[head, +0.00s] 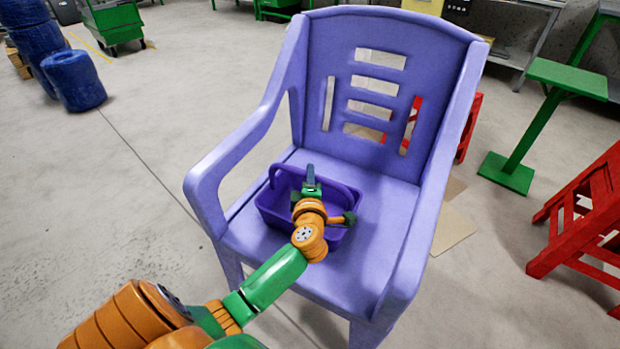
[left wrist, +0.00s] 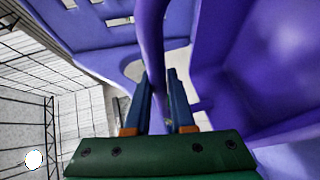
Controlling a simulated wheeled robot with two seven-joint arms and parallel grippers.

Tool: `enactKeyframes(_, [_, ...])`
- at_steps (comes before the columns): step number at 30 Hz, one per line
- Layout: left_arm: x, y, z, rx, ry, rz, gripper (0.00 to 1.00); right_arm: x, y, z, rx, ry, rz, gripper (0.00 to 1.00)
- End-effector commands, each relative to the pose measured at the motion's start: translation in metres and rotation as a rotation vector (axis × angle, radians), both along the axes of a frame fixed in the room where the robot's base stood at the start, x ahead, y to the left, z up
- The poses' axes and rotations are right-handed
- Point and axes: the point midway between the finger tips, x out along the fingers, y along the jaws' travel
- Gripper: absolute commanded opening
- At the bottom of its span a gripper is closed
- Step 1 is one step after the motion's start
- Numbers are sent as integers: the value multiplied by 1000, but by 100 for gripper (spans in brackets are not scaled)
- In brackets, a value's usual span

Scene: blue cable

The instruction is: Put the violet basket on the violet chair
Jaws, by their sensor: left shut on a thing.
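The violet chair (head: 377,205) stands in the middle of the head view, with armrests and a slotted back. The violet basket (head: 272,204) is at the left part of its seat, upright as far as I can see; whether it rests on the seat or hangs just above cannot be told. My left gripper (head: 311,176) is over the basket and shut on its handle. In the left wrist view, the handle of the basket (left wrist: 150,45) runs between the two fingers of the gripper (left wrist: 160,95). My arm hides part of the basket. My right gripper is not in view.
A red stepped stand (head: 585,215) is at the right. A green stand (head: 540,110) is behind it. Blue barrels (head: 73,80) stand at the far left, near a green cart (head: 113,22). The floor left of the chair is clear.

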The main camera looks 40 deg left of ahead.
Motion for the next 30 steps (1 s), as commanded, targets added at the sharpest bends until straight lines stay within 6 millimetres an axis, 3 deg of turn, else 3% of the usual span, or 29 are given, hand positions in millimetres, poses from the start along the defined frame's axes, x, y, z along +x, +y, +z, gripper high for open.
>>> enactKeyframes(2, [0, 0, -2, 1, -1, 0, 0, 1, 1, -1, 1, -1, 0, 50])
enactKeyframes(3, [0, 0, -2, 1, 1, 0, 30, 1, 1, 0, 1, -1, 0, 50])
enactKeyframes(6, [0, 0, -2, 0, 0, 0, 52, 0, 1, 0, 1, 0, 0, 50])
enactKeyframes(17, [-4, -3, 2, -1, 2, -1, 52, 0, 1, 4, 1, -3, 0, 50])
enactKeyframes(30, [-82, -64, 20, -2, 4, -1, 52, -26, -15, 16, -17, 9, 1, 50])
